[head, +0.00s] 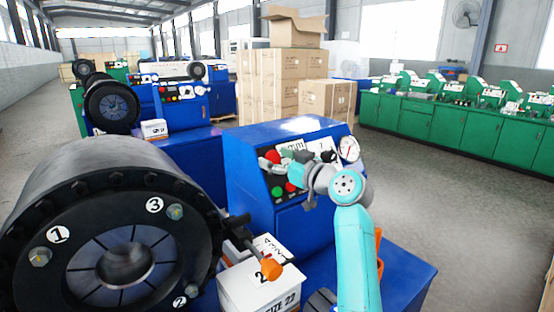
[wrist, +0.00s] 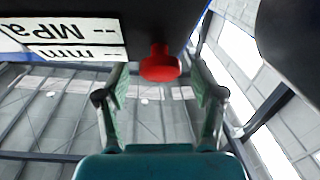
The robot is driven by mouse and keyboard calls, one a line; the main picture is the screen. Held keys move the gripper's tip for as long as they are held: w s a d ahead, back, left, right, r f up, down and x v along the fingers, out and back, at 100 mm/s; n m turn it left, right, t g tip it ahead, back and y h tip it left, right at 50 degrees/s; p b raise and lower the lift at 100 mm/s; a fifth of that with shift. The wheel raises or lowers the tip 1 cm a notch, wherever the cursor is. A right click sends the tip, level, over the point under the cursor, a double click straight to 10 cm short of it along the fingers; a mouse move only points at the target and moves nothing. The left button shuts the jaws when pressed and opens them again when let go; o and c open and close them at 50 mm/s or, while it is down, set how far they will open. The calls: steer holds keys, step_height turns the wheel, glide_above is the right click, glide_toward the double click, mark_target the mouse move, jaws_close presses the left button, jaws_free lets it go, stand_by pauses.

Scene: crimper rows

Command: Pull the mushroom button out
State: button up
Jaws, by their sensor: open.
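The red mushroom button (head: 272,157) is at the upper left of the blue control panel (head: 250,150) in the head view. In the wrist view the red button (wrist: 160,64) sticks out from the dark panel, beside the white MPa and mm display, which appears upside down. My gripper (wrist: 162,90) is open, with one finger on each side of the button in that view. I see a gap on both sides and cannot tell how far the fingertips reach over the head. In the head view my gripper (head: 278,163) is at the panel, partly hiding its controls.
A green button (head: 277,191), a smaller red one (head: 290,187) and a pressure gauge (head: 348,149) are on the same panel. The large crimper head (head: 125,235), an orange-tipped lever (head: 271,268) and a white SIZE 22 box (head: 258,290) stand at the lower left.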

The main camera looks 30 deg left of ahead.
steer(key=shift+d, duration=0.1)
steer(key=v, duration=1.1)
steer(key=shift+s+d, duration=0.2)
steer(key=shift+d, duration=0.2)
